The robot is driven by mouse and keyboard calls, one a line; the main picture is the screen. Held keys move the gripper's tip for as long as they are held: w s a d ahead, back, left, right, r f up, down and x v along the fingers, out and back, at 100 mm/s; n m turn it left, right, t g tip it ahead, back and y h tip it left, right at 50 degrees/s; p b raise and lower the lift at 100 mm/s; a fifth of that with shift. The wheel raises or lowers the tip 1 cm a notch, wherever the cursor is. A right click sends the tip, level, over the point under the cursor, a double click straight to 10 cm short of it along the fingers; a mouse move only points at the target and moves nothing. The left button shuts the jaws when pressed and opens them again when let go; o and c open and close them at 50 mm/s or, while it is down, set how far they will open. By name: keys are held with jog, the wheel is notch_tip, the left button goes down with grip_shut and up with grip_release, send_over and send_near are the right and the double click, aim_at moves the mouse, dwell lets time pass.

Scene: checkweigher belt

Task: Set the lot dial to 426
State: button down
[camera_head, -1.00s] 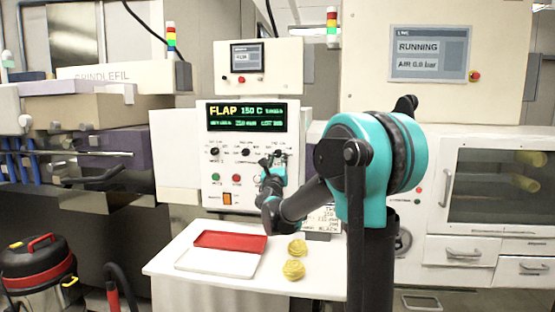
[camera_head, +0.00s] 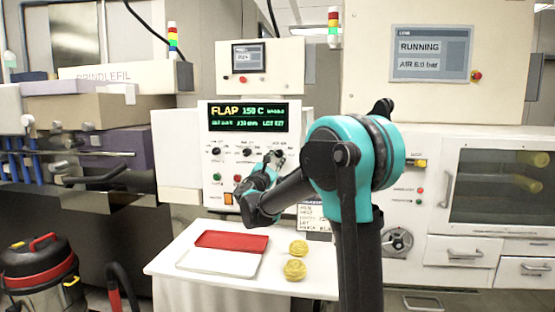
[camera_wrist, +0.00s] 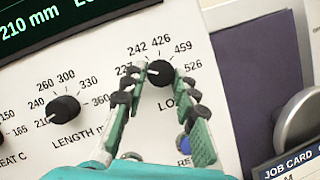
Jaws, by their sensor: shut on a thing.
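The lot dial (camera_wrist: 160,73) is a black round knob on the white panel in the wrist view. Numbers including 242, 426, 459 and 526 run around it. Its white mark appears to point left, toward the low number at the left end, partly hidden by a finger. My gripper (camera_wrist: 163,79) has one finger on each side of the knob and is shut on it. In the head view my gripper (camera_head: 275,160) is at the panel's right-hand dial. The green display (camera_head: 247,117) shows FLAP, 150 C and a lot number too blurred to read surely.
The length dial (camera_wrist: 63,108) sits left of the lot dial, and a blue button (camera_wrist: 184,143) lies below. A job card (camera_wrist: 290,168) and a grey round part (camera_wrist: 300,120) are at the right.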

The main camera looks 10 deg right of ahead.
jog(key=m+g, duration=0.1)
jog(key=m, duration=0.1)
jog(key=m+g+h, duration=0.1)
jog(key=m, duration=0.1)
jog(key=shift+a+r+m, duration=0.1)
jog(key=shift+a+m, duration=0.1)
jog(key=shift+m, duration=0.2)
jog(key=m, duration=0.2)
jog(key=m+g, duration=0.1)
jog(key=m, duration=0.1)
jog(key=shift+r+g+h, duration=0.15)
jog(key=shift+g+h, duration=0.15)
jog(key=m, duration=0.2)
jog(key=m+g, duration=0.1)
jog(key=m, duration=0.1)
jog(key=shift+r+m+y, duration=0.2)
jog(key=shift+m+y, duration=0.1)
jog(key=shift+y, duration=0.1)
jog(key=shift+r+m+g+y, duration=0.1)
jog(key=shift+m+g+y, duration=0.5)
jog(key=shift+m, duration=0.9)
jog(key=c, duration=1.2)
grip_release()
